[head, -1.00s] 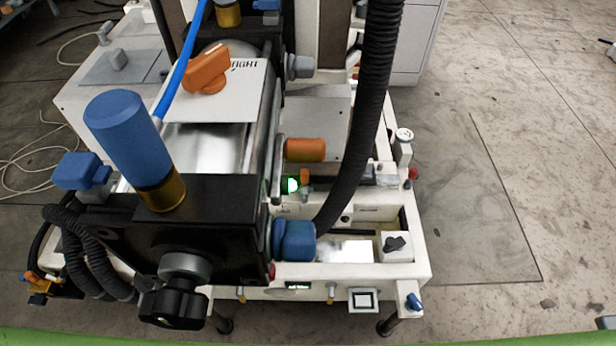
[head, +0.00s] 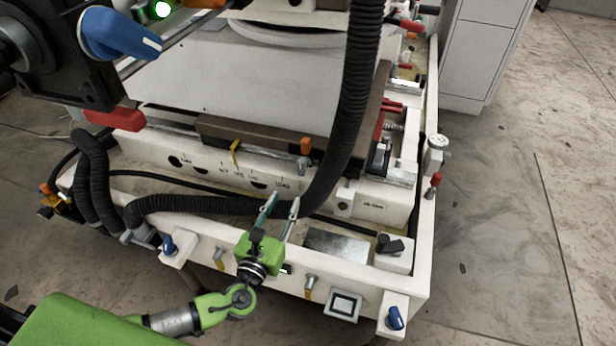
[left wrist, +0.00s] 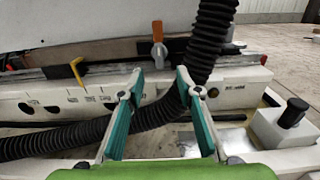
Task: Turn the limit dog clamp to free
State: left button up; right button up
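A small lever with an orange top (head: 306,146) and a grey lower part stands on the front rail of the machine; it looks like the limit dog clamp. In the left wrist view the orange lever (left wrist: 158,32) is upright, ahead of my fingers and roughly centred between them. My left gripper (head: 284,198) is open and empty, with its two teal fingers apart, in front of the rail and below the lever. The gripper also shows in the left wrist view (left wrist: 160,78). It does not touch the lever. My right gripper is not in view.
A thick black corrugated hose (head: 357,100) hangs just right of the lever and runs behind my fingers. A yellow pointer (head: 235,152) is on the rail to the left. A black knob (head: 390,244) sits at the right corner. Blue knobs (head: 395,318) line the front.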

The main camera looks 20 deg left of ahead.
aim_at(300, 167)
pick_arm(q)
jog(key=w+b, duration=0.1)
jog(key=w, duration=1.2)
jog(key=shift+d, duration=0.1)
jog(key=shift+w, duration=0.3)
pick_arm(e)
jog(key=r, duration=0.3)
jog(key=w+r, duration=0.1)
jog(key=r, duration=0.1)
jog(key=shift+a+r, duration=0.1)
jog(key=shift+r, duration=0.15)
pick_arm(q)
jog(key=shift+c, duration=0.4)
grip_shut()
